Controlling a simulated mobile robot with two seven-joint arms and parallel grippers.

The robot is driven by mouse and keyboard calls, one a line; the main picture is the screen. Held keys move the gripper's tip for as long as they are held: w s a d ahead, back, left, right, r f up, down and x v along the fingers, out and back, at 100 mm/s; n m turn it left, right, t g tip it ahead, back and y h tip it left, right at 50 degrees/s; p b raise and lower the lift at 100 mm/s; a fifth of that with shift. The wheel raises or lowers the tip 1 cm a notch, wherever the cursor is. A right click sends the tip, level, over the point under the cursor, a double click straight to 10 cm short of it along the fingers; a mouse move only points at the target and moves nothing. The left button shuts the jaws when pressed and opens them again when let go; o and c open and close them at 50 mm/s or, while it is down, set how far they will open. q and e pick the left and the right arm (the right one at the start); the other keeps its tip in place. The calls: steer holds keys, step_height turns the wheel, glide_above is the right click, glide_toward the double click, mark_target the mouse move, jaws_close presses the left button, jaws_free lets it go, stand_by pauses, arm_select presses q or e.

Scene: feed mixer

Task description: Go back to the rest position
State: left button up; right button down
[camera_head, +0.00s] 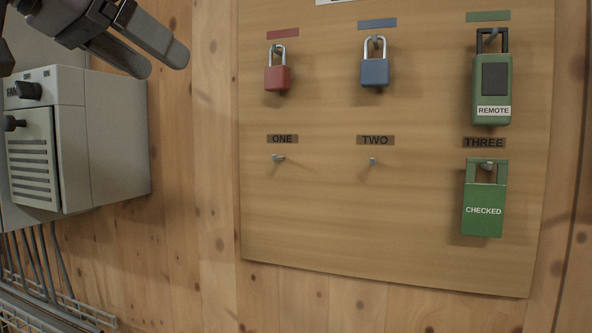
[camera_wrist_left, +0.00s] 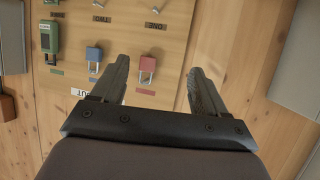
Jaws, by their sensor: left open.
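My left gripper (camera_head: 160,55) is at the upper left of the head view, in front of the wooden wall and above the grey box. Its two fingers are apart with nothing between them. In the left wrist view the open fingers (camera_wrist_left: 160,85) point toward the board, and the red padlock (camera_wrist_left: 147,69) shows between them, farther off on its hook. My right gripper is in neither view.
A wooden board (camera_head: 330,230) carries a red padlock (camera_head: 278,78), a blue padlock (camera_head: 375,72), a green remote (camera_head: 492,88) and a green CHECKED tag (camera_head: 483,210). Hooks ONE and TWO are bare. A grey control box (camera_head: 105,130) with a black knob (camera_head: 27,90) stands left, cables below.

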arm_select(q)
steer(key=w+d+f+n+g+y, duration=0.1)
steer(key=w+f, duration=0.4)
steer(key=f, duration=0.8)
steer(key=w+d+f+g+y, duration=0.1)
steer(key=w+f, duration=0.3)
steer(key=f, duration=0.9)
steer(key=shift+n+g+y, duration=0.4)
steer(key=shift+n+g, duration=0.2)
steer(key=shift+g, duration=0.1)
steer(key=s+f, duration=0.1)
steer(key=f, duration=0.6)
steer(key=s+f, duration=0.2)
steer(key=f, duration=0.5)
steer(key=s+f, duration=0.1)
steer(key=f, duration=0.6)
steer(key=shift+s+a, duration=0.15)
steer(key=shift+s, duration=0.15)
steer(key=s+a+f+n+g+y, duration=0.15)
steer(key=s+a+f, duration=0.25)
steer(key=s+f, duration=0.8)
steer(key=s+a+f+n+g+y, duration=0.1)
steer(key=s+a+f+g+y, duration=0.2)
steer(key=s+f, duration=0.8)
step_height(320, 180, down, 6)
steer(key=w+d+t+h, duration=0.2)
steer(key=t, duration=0.5)
steer(key=shift+d+r+t, duration=0.2)
steer(key=shift+t, duration=0.15)
